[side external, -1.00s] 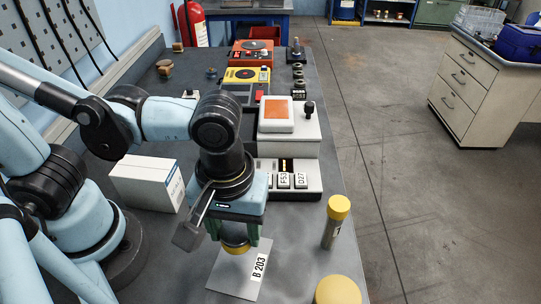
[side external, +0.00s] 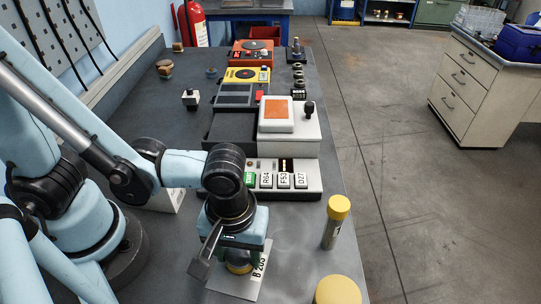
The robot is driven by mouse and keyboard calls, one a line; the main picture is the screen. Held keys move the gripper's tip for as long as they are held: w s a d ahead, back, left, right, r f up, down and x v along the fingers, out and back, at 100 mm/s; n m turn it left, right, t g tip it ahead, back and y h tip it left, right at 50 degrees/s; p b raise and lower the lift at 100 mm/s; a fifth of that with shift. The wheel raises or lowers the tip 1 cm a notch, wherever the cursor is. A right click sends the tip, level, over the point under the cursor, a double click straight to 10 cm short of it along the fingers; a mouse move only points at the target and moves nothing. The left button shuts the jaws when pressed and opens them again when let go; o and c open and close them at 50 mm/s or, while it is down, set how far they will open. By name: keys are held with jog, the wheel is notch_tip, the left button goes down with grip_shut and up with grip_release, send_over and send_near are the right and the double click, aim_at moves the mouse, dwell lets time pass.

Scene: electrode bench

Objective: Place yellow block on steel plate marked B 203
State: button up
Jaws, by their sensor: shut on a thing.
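The steel plate marked B 203 (side external: 228,292) lies flat on the bench near the front, with its label on the right side. My gripper (side external: 239,261) is over the upper part of the plate and hides some of it and part of the label.
A yellow-capped tube (side external: 337,222) stands to the right, and a larger yellow-topped round object (side external: 338,290) at the front edge. Behind my gripper is a device with several labelled keys (side external: 283,182). A white box (side external: 165,200) is partly hidden by my arm.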

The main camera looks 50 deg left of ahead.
aim_at(239, 254)
jog(key=shift+f, duration=0.2)
jog(key=o, duration=1.4)
jog(key=shift+r, duration=0.1)
jog(key=shift+r, duration=6.05)
jog(key=w+a+m+t, duration=0.2)
jog(key=w+a, duration=0.1)
jog(key=a, duration=0.3)
jog(key=w+a+m+t, duration=0.2)
jog(key=w+a+m, duration=0.1)
jog(key=a, duration=0.3)
jog(key=w+a+m+t, duration=0.2)
jog(key=w+a+t, duration=0.1)
jog(key=w+a, duration=0.2)
jog(key=shift+w+a+r, duration=0.1)
jog(key=shift+a+r, duration=0.2)
jog(key=shift+a, duration=0.2)
jog(key=shift+o, duration=0.4)
